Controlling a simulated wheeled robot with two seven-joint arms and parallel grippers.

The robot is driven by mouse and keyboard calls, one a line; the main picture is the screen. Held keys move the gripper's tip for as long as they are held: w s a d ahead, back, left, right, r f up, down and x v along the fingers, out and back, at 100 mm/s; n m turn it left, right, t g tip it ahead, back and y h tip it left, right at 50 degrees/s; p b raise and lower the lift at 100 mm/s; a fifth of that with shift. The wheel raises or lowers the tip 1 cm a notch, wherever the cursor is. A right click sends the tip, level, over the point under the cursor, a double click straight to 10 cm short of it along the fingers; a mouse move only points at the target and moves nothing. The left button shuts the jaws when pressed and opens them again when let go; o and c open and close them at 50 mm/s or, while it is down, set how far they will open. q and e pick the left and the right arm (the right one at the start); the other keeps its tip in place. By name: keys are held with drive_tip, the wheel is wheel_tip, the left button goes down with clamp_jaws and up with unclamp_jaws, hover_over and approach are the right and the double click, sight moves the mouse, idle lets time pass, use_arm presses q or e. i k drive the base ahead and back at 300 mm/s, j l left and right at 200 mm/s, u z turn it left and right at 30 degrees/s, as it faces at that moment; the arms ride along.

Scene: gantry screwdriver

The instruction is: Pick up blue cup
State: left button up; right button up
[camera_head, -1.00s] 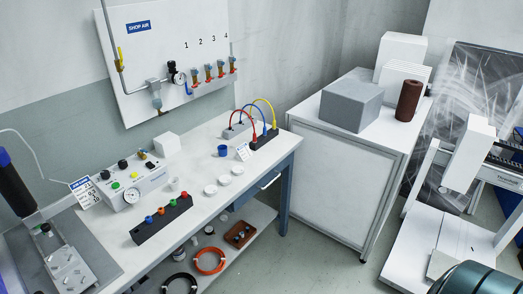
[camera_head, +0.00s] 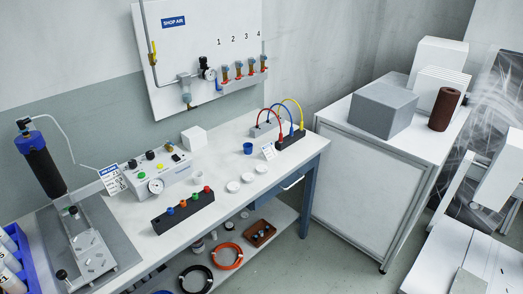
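The small blue cup (camera_head: 248,148) stands upright on the white workbench (camera_head: 228,190), towards its far right part. It is left of a small white label card (camera_head: 268,151) and behind a row of white round lids (camera_head: 247,177). Nothing covers the cup. A small white cup (camera_head: 199,178) stands nearer, beside the control box. Neither of my grippers shows in the head view.
A black block with coloured knobs (camera_head: 183,211) and a grey control box (camera_head: 159,175) stand on the bench. Cables arch from a black connector block (camera_head: 289,140) right of the cup. A black screwdriver (camera_head: 42,165) hangs at left. A cabinet (camera_head: 370,190) stands right.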

sight(248, 149)
drive_tip(key=i+l, duration=0.15)
drive_tip(key=i, duration=0.6)
drive_tip(key=i+l+z, duration=0.1)
drive_tip(key=i, duration=0.7)
